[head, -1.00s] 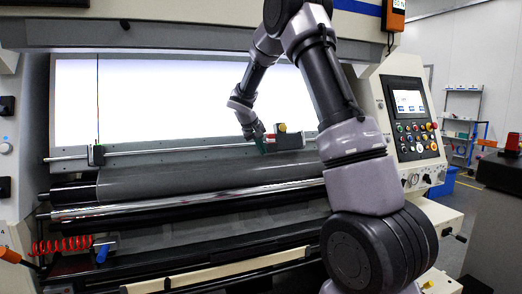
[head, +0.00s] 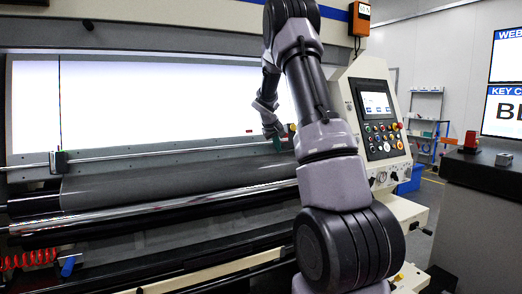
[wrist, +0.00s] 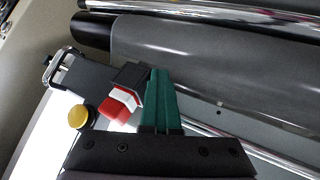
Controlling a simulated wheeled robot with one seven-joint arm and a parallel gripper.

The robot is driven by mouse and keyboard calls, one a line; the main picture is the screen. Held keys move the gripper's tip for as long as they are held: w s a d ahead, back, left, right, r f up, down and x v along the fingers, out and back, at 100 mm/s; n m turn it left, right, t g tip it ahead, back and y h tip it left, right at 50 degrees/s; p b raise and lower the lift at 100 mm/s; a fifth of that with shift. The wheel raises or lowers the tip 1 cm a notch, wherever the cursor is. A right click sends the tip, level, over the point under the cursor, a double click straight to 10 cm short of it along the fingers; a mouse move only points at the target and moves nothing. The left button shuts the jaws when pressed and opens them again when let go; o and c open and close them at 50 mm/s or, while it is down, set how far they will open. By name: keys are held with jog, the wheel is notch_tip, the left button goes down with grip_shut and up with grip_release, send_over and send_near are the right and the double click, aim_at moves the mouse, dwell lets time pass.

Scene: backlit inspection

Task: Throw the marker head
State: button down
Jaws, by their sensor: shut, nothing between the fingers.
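A dark block (wrist: 88,80) with a metal handle, a red-and-white piece (wrist: 120,104) and a round yellow knob (wrist: 79,117) sits left of my fingers in the wrist view. It looks like the marker head; no label shows. In the head view my arm mostly hides it, and only a bit of red and yellow (head: 291,128) shows on the rail. My gripper (wrist: 160,72) has green fingers, closed together and empty, close beside the red-and-white piece; I cannot tell whether they touch. The gripper (head: 277,143) also shows small in the head view, at the rail's right end.
A small dark carriage (head: 59,160) sits on the rail's left part. A dark roller (head: 150,185) and a chrome roller (head: 150,207) run below the rail. A control panel (head: 379,120) stands right of my arm. A dark cabinet (head: 480,200) stands at the far right.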

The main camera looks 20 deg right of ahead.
jog(key=d, duration=1)
jog(key=shift+w+d, duration=0.2)
jog(key=shift+d, duration=0.25)
jog(key=shift+s+d+r, duration=0.1)
